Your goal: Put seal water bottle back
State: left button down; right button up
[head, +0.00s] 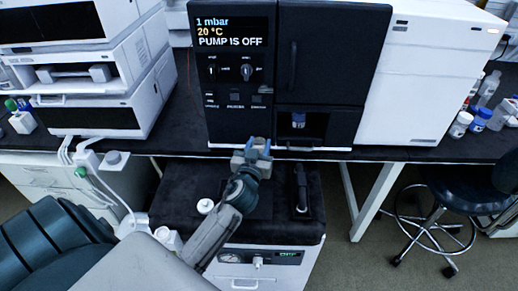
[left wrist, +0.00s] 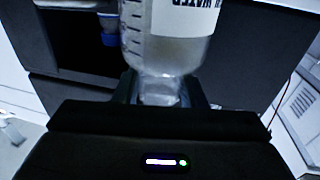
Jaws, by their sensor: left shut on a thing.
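The seal water bottle (left wrist: 168,42) is clear, with graduation marks and a white label whose lettering appears upside down in the left wrist view. My left gripper (left wrist: 160,92) is shut on its narrow end, and the bottle's far end is cut off by the top edge. In the head view my left gripper (head: 257,149) is in front of the black instrument (head: 330,50), over the back of the dark-topped cart (head: 180,190). I cannot clearly make out the bottle there. My right gripper is not in view.
A blue-topped vessel (head: 298,120) sits in the instrument's lower recess. A black upright fixture (head: 300,190) and a small white knob (head: 205,206) are on the cart top. Stacked white modules (head: 100,70) stand left; small bottles (head: 478,119) and a stool (head: 465,190) are right.

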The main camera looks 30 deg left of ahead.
pick_arm(q)
jog(key=shift+w+a+f, duration=0.15)
jog(key=shift+w+a, duration=0.2)
jog(key=shift+w, duration=0.25)
notch_tip(320, 180, down, 2)
jog(key=shift+f, duration=0.65)
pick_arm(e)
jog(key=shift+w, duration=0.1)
pick_arm(q)
jog(key=c, duration=1.2)
grip_release()
jog(key=shift+f, duration=0.1)
jog(key=o, duration=0.3)
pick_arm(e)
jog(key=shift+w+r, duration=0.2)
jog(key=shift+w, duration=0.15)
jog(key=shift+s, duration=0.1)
